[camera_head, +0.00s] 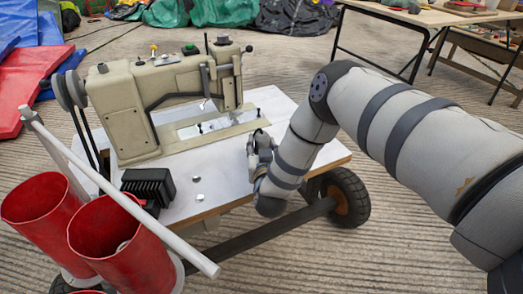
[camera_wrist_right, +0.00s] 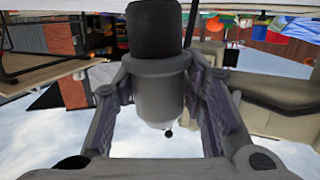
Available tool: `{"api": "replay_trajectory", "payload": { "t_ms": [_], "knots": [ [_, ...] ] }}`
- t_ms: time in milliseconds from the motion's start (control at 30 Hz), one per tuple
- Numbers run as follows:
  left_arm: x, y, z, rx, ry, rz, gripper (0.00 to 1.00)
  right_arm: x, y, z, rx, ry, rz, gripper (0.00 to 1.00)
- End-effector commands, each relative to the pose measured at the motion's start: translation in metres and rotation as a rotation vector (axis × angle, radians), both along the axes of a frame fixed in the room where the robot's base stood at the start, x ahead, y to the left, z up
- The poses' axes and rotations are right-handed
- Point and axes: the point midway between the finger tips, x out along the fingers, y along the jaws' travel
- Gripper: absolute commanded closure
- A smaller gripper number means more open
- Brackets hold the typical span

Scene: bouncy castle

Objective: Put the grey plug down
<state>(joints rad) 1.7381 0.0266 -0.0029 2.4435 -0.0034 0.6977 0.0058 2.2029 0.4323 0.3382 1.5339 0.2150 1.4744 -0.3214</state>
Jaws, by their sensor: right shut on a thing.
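The grey plug (camera_wrist_right: 158,98) fills the space between the two fingers of my right gripper (camera_wrist_right: 160,78) in the right wrist view. It is a stout grey cylinder with a wider collar and a black end part. My right gripper (camera_head: 262,147) is shut on it. In the head view the gripper is over the right part of the white sewing table top (camera_head: 222,180), in front of the beige sewing machine (camera_head: 130,112). There the plug is too small and covered to make out clearly. My left gripper is not in view.
A black finned box (camera_head: 148,186) and small silver knobs stand on the table's front left. Two red cylinders (camera_head: 100,236) and a pale bar (camera_head: 130,205) are at the near left. A wheel (camera_head: 346,197) sits under the right edge. The table's front middle is mostly clear.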

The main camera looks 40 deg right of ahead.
Motion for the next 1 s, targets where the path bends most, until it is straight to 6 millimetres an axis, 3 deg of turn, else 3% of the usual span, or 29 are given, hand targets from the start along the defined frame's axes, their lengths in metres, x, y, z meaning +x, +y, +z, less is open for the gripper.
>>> {"api": "replay_trajectory", "payload": {
  "t_ms": [33, 67, 367, 400, 500, 833, 1000],
  "knots": [
    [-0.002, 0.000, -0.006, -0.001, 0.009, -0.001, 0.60, -0.001, 0.000, -0.016, 0.000, 0.006, 0.001, 0.93],
    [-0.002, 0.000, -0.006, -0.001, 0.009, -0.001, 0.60, -0.001, 0.000, -0.017, 0.000, 0.005, 0.000, 0.93],
    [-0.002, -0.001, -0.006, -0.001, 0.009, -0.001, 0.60, 0.000, 0.000, -0.017, 0.000, 0.002, 0.000, 0.93],
    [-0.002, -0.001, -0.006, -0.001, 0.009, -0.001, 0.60, 0.000, 0.000, -0.017, 0.001, 0.003, 0.000, 0.57],
    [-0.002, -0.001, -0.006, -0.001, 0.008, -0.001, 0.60, 0.000, 0.000, -0.016, 0.001, 0.003, 0.000, 0.41],
    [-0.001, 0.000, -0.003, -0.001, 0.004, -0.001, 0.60, -0.001, 0.001, -0.011, 0.001, 0.003, 0.000, 0.41],
    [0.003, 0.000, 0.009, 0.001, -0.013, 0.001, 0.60, -0.033, 0.025, -0.004, 0.002, 0.005, 0.003, 0.41]
  ]
}}
